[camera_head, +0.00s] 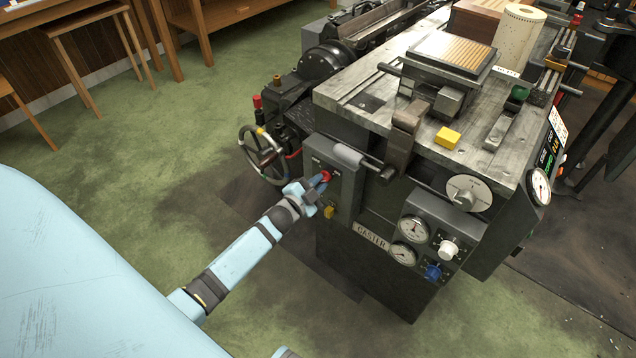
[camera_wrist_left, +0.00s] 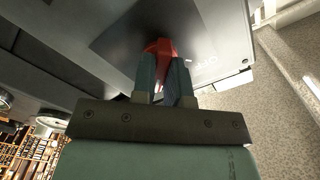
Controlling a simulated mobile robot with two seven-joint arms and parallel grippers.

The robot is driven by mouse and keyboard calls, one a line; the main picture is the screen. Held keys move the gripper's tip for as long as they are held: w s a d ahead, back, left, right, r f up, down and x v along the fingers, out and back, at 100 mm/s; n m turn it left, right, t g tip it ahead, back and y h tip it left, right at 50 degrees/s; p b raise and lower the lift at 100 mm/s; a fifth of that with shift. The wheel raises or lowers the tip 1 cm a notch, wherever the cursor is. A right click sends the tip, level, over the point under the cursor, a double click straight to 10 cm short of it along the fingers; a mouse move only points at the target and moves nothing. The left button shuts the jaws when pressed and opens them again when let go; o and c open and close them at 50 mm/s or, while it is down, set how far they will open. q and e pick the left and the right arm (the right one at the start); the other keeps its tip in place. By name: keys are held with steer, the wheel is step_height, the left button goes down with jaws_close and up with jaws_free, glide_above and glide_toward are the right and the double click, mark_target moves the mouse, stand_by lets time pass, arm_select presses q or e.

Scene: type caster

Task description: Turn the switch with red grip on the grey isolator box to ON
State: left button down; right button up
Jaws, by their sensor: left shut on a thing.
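The grey isolator box (camera_head: 347,184) is on the near left face of the caster machine. Its switch with the red grip (camera_head: 325,176) is partly hidden by my left gripper (camera_head: 318,182). In the left wrist view the red grip (camera_wrist_left: 160,47) stands between the two fingers of my left gripper (camera_wrist_left: 162,70), which are shut on it. Part of the box face (camera_wrist_left: 205,35) with pale lettering shows behind it. My right gripper is not in view.
A handwheel (camera_head: 262,155) is just left of the box. A yellow part (camera_head: 329,212) is below the switch. Gauges (camera_head: 413,229), a white knob (camera_head: 449,249) and a blue knob (camera_head: 433,271) are to the right. Green floor (camera_head: 200,130) is clear at left.

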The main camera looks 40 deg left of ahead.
arm_select(q)
steer(key=c, duration=1.1)
jaws_free()
steer(key=shift+c, duration=0.2)
steer(key=s+a+p, duration=0.1)
steer(key=s, duration=1.2)
steer(key=shift+s, duration=0.4)
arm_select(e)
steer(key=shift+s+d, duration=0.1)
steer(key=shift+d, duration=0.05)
